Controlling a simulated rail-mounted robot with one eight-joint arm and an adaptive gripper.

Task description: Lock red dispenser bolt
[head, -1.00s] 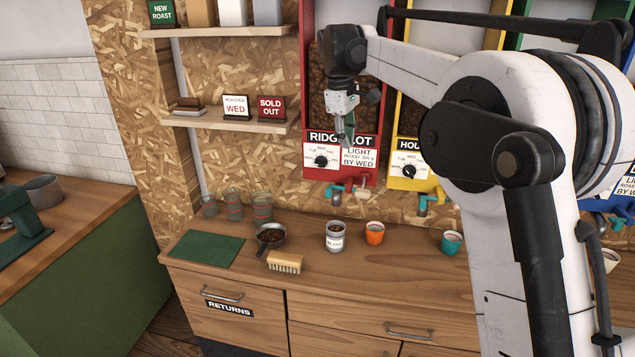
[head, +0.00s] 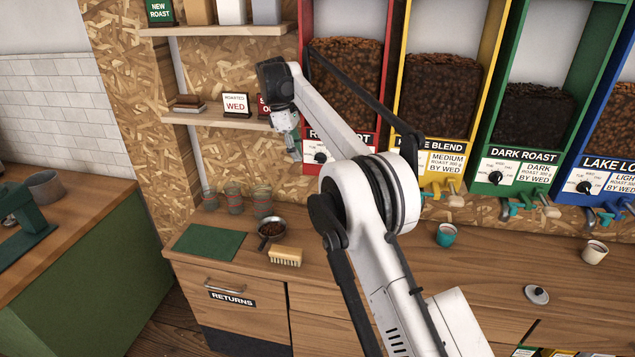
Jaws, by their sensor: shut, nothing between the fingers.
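The red dispenser (head: 305,30) hangs on the back wall, its window filled with brown beans. Its label and day dial (head: 320,157) are partly covered by my arm. Its bolt and outlet are hidden behind my arm, so I cannot tell how the bolt stands. My gripper (head: 294,154) points down, shut and empty. In the picture it is at the lower left edge of the red dispenser, just right of the shelf. It appears apart from the dispenser, though the depth is hard to judge.
Yellow (head: 398,85), green (head: 490,100) and blue (head: 569,165) dispensers hang to the right. The counter holds a pan of beans (head: 271,230), a brush (head: 285,256), a green mat (head: 208,243), glasses (head: 233,200), a teal cup (head: 446,235) and a pale cup (head: 594,252).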

